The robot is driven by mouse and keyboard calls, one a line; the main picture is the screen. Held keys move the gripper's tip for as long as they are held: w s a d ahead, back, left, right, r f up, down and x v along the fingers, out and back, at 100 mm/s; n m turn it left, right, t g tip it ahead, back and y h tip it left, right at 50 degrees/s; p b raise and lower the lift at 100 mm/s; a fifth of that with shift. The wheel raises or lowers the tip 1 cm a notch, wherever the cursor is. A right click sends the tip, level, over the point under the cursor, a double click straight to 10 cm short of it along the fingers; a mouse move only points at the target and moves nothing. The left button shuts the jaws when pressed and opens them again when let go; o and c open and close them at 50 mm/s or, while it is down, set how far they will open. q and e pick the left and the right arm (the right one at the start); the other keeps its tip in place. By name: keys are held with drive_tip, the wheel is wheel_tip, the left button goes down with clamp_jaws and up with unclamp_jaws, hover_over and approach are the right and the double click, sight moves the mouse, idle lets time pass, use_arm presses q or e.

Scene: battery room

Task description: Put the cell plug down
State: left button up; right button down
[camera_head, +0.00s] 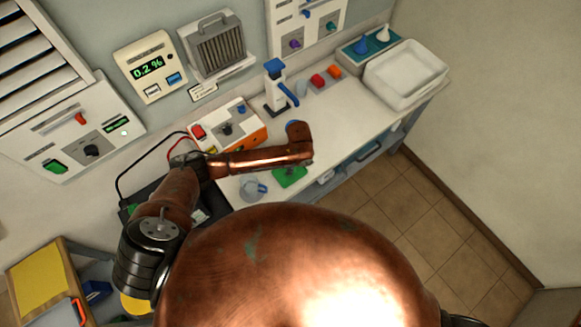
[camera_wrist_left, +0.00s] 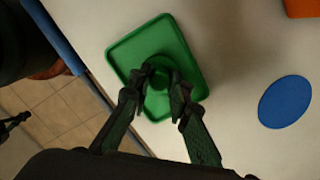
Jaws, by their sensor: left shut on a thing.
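In the left wrist view my left gripper (camera_wrist_left: 162,77) has its dark fingers closed around a small round green piece, which I take to be the cell plug (camera_wrist_left: 170,76). The plug is over the square green tray (camera_wrist_left: 147,42); I cannot tell whether it touches the tray. In the head view the green tray (camera_head: 290,178) lies near the bench's front edge, partly covered by my copper arm. The gripper and plug are hidden there. My right gripper is not seen.
A blue disc (camera_wrist_left: 285,101) lies flat beside the tray. A grey-blue cup-like item (camera_head: 252,188) stands left of the tray in the head view. An orange-sided box with controls (camera_head: 229,124) stands behind my arm. A white basin (camera_head: 405,75) is at the bench's far right.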

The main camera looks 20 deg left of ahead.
sight(294, 171)
use_arm(q)
drive_tip(key=shift+f, duration=0.1)
drive_tip(key=o, duration=0.8)
drive_tip(key=shift+o, duration=0.2)
wheel_tip(294, 171, up, 12)
drive_tip(key=d+b, duration=0.1)
drive_tip(key=shift+d, duration=0.25)
drive_tip(key=shift+w, duration=0.1)
